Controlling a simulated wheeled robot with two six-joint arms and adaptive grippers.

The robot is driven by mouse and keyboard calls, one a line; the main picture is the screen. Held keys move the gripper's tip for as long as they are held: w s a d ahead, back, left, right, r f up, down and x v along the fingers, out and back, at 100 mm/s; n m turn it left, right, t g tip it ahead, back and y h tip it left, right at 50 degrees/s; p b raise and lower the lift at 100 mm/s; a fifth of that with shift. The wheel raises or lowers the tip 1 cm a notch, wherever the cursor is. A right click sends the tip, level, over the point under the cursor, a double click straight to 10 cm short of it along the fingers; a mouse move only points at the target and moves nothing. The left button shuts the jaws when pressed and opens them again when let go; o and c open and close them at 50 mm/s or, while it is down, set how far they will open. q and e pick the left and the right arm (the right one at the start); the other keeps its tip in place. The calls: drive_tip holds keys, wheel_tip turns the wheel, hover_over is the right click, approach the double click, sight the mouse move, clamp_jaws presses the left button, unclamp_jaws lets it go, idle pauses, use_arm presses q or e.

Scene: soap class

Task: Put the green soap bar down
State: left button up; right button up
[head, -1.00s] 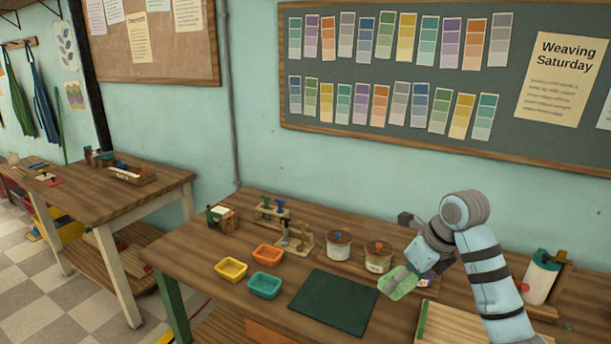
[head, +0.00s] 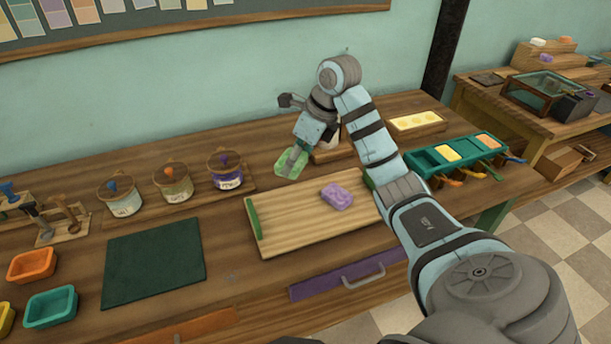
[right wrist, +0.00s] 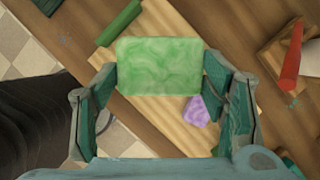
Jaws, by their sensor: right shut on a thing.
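My right gripper (head: 297,155) is shut on the green soap bar (head: 288,166) and holds it above the back of the bench, beyond the ribbed wooden board (head: 290,230). In the right wrist view the marbled green bar (right wrist: 160,66) spans the space between the two fingers, with the board below it. A purple soap bar (head: 337,196) lies on the board's right part and also shows below the green bar in the right wrist view (right wrist: 196,111). My left gripper is not in view.
Several lidded jars (head: 225,170) stand left of the green bar. A dark green mat (head: 155,260) lies left of the board, near small orange and teal trays (head: 50,306). A green rack (head: 455,160) stands at right. The board's left half is bare.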

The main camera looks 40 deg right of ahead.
drive_tip(key=b, duration=0.3)
hover_over(296, 211)
drive_tip(key=s, duration=0.2)
wheel_tip(296, 211, down, 6)
drive_tip(key=r, duration=0.1)
drive_tip(key=f, duration=1)
drive_tip(key=shift+w+d+b, duration=0.25)
drive_tip(key=shift+w+b, duration=0.05)
drive_tip(key=shift+b, duration=0.05)
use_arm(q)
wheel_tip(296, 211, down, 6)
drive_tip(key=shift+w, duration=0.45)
use_arm(e)
drive_tip(key=shift+w+d+f, duration=0.1)
drive_tip(key=shift+f, duration=0.25)
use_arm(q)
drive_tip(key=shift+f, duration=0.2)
use_arm(e)
drive_tip(key=shift+f, duration=0.15)
drive_tip(key=o, duration=1.2)
use_arm(q)
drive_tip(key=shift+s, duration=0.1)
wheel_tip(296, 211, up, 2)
drive_tip(key=shift+p, duration=0.9)
use_arm(e)
drive_tip(key=v, duration=1.2)
drive_tip(key=shift+r, duration=0.25)
